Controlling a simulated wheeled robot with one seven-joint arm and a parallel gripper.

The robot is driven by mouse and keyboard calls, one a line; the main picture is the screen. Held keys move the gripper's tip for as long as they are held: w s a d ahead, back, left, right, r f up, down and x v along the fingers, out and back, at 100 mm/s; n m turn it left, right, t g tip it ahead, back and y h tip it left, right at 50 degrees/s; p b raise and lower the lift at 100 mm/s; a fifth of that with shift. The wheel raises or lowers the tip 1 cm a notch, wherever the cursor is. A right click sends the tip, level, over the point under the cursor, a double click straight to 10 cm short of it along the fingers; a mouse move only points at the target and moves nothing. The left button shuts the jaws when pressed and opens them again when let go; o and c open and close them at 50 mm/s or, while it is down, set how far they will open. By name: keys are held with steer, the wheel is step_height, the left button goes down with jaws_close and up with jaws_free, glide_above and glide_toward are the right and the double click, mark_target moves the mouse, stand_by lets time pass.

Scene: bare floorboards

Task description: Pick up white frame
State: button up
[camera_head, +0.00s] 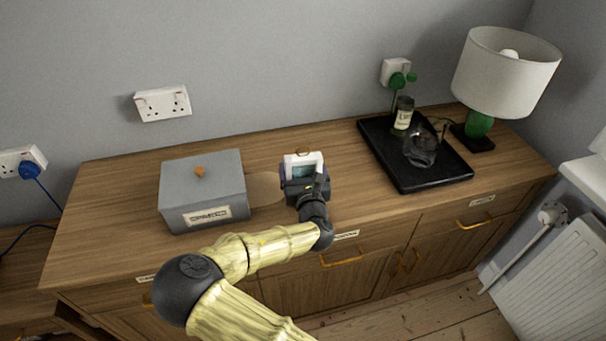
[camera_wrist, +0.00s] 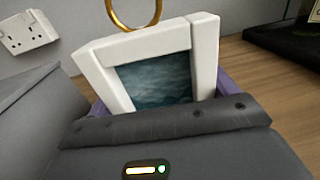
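The white frame (camera_head: 305,160) has a dark blue-green picture and a gold ring on top. It stands near the middle of the wooden cabinet top in the head view. In the wrist view the frame (camera_wrist: 205,55) fills the centre, slightly tilted, its lower part hidden behind my gripper's dark body. My gripper (camera_head: 302,182) is right at the frame, on its near side. In the wrist view its purple fingers (camera_wrist: 162,97) lie on either side of the frame, close to its edges. I cannot tell whether they press on it or whether the frame is lifted.
A grey lidded box (camera_head: 180,185) stands to the left on the cabinet top (camera_head: 110,190). A black tray (camera_head: 425,184) with a bottle (camera_head: 403,115) and a glass item (camera_head: 421,147) lies to the right. A lamp (camera_head: 505,75) stands at the far right. The wall is close behind.

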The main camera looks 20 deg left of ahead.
steer(key=c, duration=0.6)
steer(key=shift+o, duration=0.2)
step_height(320, 180, up, 10)
steer(key=p, duration=0.1)
stand_by(0.3)
